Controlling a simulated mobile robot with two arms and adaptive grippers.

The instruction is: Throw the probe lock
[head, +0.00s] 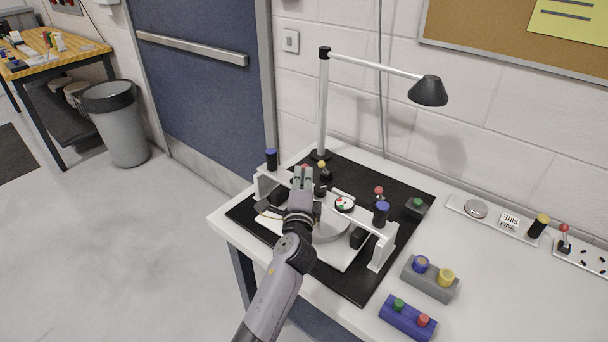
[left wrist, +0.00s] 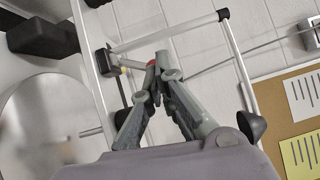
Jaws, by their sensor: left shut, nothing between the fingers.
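The mirror fixture is a white bridge (head: 383,252) over a white plate, with a round silver mirror (head: 330,228) beneath, which also shows in the left wrist view (left wrist: 40,125). My left gripper (head: 303,176) is shut and empty over the bridge's left half. Its fingertips meet in the left wrist view (left wrist: 157,72), close to a red knob (left wrist: 150,64); I cannot tell whether they touch. A yellow-knobbed lever (head: 322,166) stands just behind, and a red-knobbed lever (head: 379,191) farther right. I cannot tell which part is the probe lock. My right gripper is out of view.
A lamp (head: 322,105) rises behind the fixture. A round dial (head: 344,203) sits mid-bridge. Grey (head: 430,280) and blue (head: 407,317) knob blocks lie at front right.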

